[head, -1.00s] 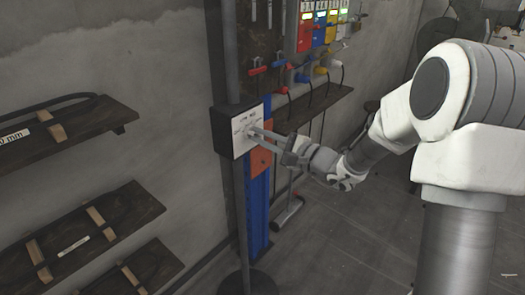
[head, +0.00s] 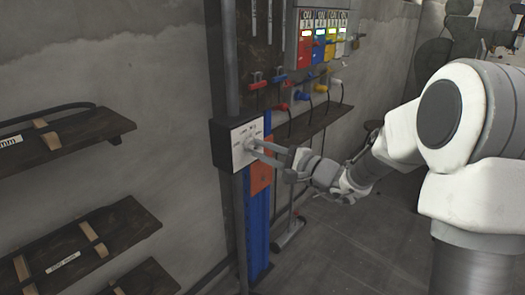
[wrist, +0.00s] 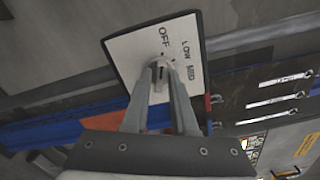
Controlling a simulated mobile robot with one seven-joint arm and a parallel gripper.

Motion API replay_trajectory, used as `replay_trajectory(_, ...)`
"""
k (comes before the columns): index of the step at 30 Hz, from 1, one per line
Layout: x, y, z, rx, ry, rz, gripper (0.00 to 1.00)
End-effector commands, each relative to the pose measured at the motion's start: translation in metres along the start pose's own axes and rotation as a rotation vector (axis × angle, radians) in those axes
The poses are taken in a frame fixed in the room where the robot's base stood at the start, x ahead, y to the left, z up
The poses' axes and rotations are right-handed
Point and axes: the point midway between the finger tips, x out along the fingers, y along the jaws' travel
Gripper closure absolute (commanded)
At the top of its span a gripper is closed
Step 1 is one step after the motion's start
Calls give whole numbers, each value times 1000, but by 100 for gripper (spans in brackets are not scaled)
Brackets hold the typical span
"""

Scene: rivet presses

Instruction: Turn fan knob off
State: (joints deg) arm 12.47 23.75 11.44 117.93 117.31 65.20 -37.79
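The fan switch box (head: 216,141) is a dark box on a grey pole, with a white face plate (head: 240,147). My gripper (head: 256,147) reaches the plate from the right. In the wrist view the fingertips of my gripper (wrist: 161,70) flank the knob closely, with a gap between the fingers. Whether both fingers press on it I cannot tell. The fingers partly hide the knob, and its pointing direction is unclear.
An orange panel (head: 261,178) and a blue upright (head: 257,225) stand just below and behind the box. Wooden shelves (head: 80,245) are on the left wall. Colored levers and boxes (head: 325,48) hang at the back right.

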Motion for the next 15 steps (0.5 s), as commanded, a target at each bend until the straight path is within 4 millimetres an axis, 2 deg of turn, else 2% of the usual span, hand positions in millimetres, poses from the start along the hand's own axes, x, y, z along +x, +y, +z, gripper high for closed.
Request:
replay_trajectory(1,0,0,0,1,0,0,63)
replay_trajectory(3,0,0,0,1,0,-1,54)
replay_trajectory(11,0,0,0,2,0,-2,54)
replay_trajectory(15,-10,-1,-1,1,2,-1,54)
